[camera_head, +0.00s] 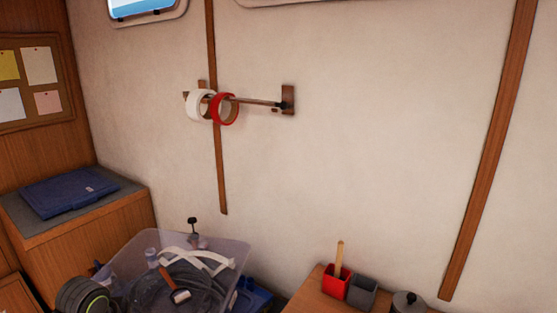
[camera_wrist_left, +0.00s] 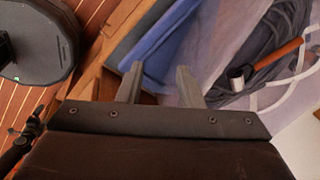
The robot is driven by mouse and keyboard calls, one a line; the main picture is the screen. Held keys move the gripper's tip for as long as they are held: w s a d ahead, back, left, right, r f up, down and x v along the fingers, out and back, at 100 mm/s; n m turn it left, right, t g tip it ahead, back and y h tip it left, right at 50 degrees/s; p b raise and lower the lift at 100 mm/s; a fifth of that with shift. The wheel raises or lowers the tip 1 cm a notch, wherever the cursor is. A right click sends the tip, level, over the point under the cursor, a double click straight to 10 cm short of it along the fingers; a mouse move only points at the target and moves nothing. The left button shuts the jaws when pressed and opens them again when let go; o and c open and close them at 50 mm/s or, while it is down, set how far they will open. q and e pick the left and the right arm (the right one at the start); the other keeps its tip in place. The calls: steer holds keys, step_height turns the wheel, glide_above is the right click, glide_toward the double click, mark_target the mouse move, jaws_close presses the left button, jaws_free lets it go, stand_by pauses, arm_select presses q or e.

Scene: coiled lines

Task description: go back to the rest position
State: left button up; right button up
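My left gripper (camera_wrist_left: 159,80) shows in the left wrist view with its two fingers apart and nothing between them. Beyond the fingers are a blue surface and part of a clear bin; the distance to them is hard to tell. Neither gripper can be made out in the head view, and my right gripper is in neither view. A white coil (camera_head: 198,105) and a red coil (camera_head: 224,109) hang side by side on a wall rail (camera_head: 258,102) in the head view.
A clear bin (camera_head: 226,253) holds a dark coil, white straps and a hammer (camera_head: 179,291). A blue case (camera_head: 68,193) lies on a cabinet at left. The wall's middle is clear.

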arm_select(q)
steer(key=s+d+f+n, duration=0.4)
steer(key=s+f+n, duration=0.45)
steer(key=s, duration=0.45)
steer(key=s+n+y, duration=0.2)
steer(key=s+n, duration=0.6)
steer(key=s, duration=0.3)
step_height(320, 180, down, 26)
steer(key=a, duration=0.2)
steer(key=s+d+f+g, duration=0.1)
steer(key=s+d+f, duration=0.1)
steer(key=s+f, duration=1.3)
steer(key=shift+s+g+h, duration=0.2)
steer(key=shift+g+h, duration=0.1)
steer(key=shift+h, duration=0.1)
